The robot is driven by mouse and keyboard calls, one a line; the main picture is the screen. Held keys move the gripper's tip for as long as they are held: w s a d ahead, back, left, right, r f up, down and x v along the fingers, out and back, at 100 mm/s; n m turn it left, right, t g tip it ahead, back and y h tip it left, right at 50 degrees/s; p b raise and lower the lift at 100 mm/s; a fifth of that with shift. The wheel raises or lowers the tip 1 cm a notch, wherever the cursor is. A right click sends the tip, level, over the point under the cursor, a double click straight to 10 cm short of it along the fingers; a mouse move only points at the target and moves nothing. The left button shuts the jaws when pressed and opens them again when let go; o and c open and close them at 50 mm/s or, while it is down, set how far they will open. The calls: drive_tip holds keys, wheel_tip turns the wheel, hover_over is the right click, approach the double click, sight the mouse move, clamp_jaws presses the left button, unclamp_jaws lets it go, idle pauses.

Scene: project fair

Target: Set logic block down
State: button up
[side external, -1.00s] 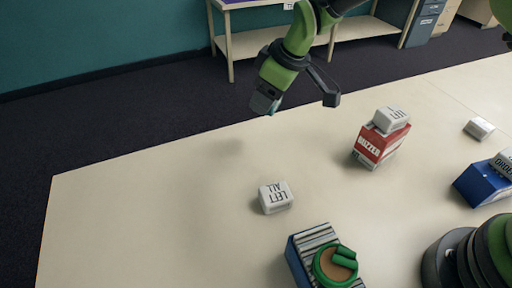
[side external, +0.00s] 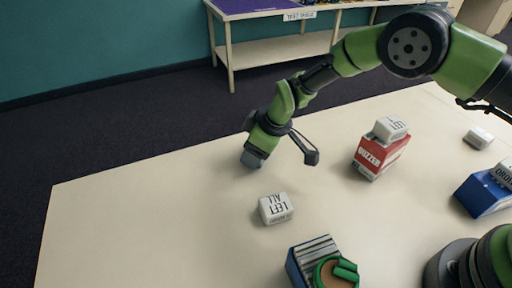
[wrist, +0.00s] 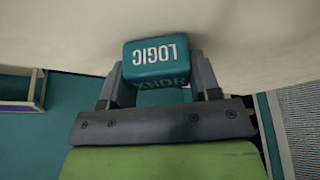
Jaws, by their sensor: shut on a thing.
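My gripper (side external: 257,149) is shut on the logic block (wrist: 156,56), a teal block with rounded edges and white lettering reading LOGIC. In the wrist view the block sits between the two fingers and its lettering appears upside down. In the side external view the block (side external: 251,161) is partly hidden by the gripper, low over the cream table (side external: 130,225), towards its far edge. I cannot tell whether it touches the table.
A white LEFT ALL block (side external: 276,208) lies nearest, in front of the gripper. A blue box (side external: 298,268) with a green item (side external: 338,272) is at the front. The table's left side is clear.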

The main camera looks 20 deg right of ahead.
drive_tip(key=shift+f, duration=0.15)
drive_tip(key=o, duration=0.9)
drive_tip(key=v, duration=1.2)
drive_tip(key=shift+r, duration=0.2)
